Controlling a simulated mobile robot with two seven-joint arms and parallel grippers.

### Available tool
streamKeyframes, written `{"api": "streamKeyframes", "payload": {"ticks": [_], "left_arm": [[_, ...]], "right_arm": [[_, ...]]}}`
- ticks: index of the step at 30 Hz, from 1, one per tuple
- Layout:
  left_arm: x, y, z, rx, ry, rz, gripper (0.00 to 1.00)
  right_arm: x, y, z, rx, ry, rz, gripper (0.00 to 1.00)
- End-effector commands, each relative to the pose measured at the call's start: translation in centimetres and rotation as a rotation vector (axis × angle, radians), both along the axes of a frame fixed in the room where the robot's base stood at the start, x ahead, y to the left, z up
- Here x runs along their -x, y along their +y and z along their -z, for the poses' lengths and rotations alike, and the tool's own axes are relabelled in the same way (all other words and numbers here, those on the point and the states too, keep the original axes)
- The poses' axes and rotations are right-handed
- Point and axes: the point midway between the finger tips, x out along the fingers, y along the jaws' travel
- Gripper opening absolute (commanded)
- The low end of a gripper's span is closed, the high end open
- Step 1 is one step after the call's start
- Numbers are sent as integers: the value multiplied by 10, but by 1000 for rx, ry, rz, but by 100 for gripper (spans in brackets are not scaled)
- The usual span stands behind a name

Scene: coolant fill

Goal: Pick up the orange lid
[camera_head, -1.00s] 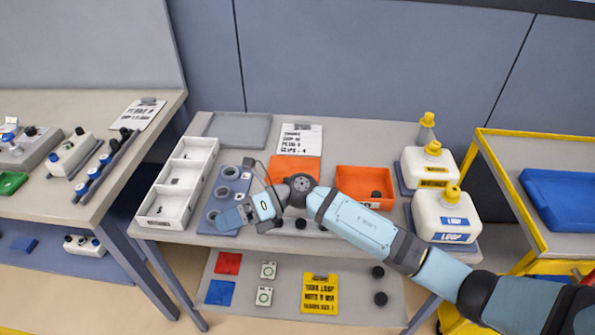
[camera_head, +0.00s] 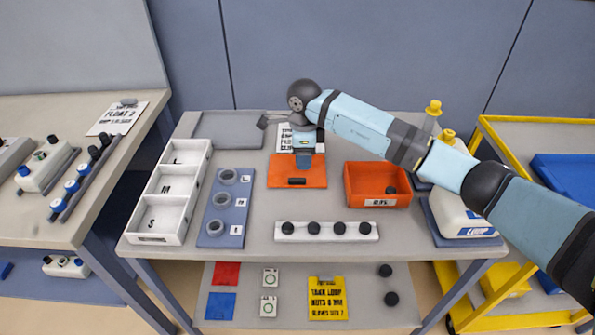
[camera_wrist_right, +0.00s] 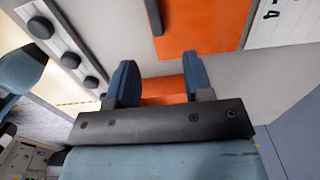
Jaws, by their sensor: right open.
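The orange lid (camera_head: 284,180) is a flat orange square with a dark bar handle (camera_head: 297,181), lying on the grey table. In the wrist view the lid (camera_wrist_right: 200,30) and its handle (camera_wrist_right: 156,17) lie beyond the fingertips. My right gripper (camera_head: 304,163) points down over the back part of the lid in the head view, open and empty. In the wrist view my right gripper (camera_wrist_right: 157,72) shows two spread blue fingers. An orange patch shows between them; I cannot tell which object it belongs to. My left gripper is out of view.
An orange bin (camera_head: 377,203) stands right of the lid. A white strip with several black knobs (camera_head: 327,237) lies in front. A blue plate with rings (camera_head: 214,240) and a white tray (camera_head: 168,238) are left. White jugs (camera_head: 457,218) stand right, partly behind my arm.

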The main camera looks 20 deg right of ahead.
Motion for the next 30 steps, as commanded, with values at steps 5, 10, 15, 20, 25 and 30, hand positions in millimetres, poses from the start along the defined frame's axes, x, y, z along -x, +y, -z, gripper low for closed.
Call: {"api": "streamKeyframes", "payload": {"ticks": [5,10,15,20,25,30], "left_arm": [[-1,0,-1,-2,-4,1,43],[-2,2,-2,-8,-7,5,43],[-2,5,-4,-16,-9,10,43],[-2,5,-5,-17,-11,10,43],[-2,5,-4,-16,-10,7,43],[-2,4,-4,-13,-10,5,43]], "right_arm": [[0,1,20,-3,0,0,47],[1,-1,29,-2,0,1,47],[6,-5,51,-3,3,2,47],[6,-5,72,-3,1,0,47],[5,-5,75,-3,-1,0,47],[5,-6,75,-3,-1,0,24]]}}
